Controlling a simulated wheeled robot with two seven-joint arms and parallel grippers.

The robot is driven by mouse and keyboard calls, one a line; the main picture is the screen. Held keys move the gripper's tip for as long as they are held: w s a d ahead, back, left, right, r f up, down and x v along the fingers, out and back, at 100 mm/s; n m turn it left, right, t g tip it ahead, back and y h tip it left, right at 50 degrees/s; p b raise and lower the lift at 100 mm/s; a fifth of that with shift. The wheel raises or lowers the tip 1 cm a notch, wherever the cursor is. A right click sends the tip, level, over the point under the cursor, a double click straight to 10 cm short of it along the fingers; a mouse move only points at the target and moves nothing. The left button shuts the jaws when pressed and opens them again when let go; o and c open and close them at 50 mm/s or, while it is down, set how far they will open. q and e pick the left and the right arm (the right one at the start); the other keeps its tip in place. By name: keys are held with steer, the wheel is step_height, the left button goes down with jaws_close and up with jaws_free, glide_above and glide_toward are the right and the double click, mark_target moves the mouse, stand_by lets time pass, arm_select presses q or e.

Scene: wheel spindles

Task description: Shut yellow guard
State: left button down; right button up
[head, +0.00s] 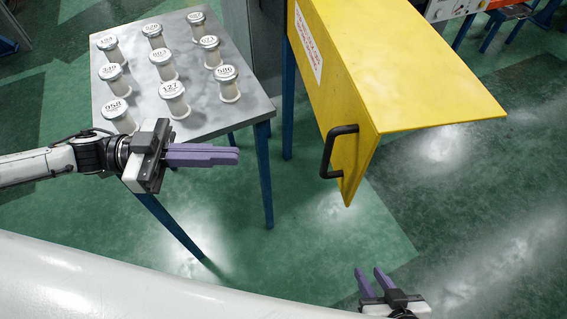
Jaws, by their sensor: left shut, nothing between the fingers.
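The yellow guard (420,62) is a large hinged panel that stands out at the right of the centre, with a white label on its side. Its black handle (329,152) is on the near lower corner of the side face. My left gripper (238,156) is shut and empty, with purple fingers pointing right, to the left of the handle and apart from it. My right gripper (370,271) is at the bottom edge, below and right of the handle, with its two purple fingers spread apart and nothing seen between them. What lies behind the guard is hidden.
A grey metal table (240,112) with blue legs stands at the left and holds several numbered white-capped spindles (173,98). A grey cabinet (262,45) is behind it. The green floor (290,235) between table and guard is clear.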

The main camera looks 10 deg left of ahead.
arm_select(q)
steer(key=w+d+p, duration=0.1)
steer(key=w+d, duration=0.1)
steer(key=d, duration=1.1)
steer(key=shift+w+d+p, duration=0.25)
steer(key=shift+d+p, duration=0.05)
steer(key=shift+p, duration=0.05)
steer(key=shift+d+f, duration=0.1)
steer(key=shift+d, duration=0.05)
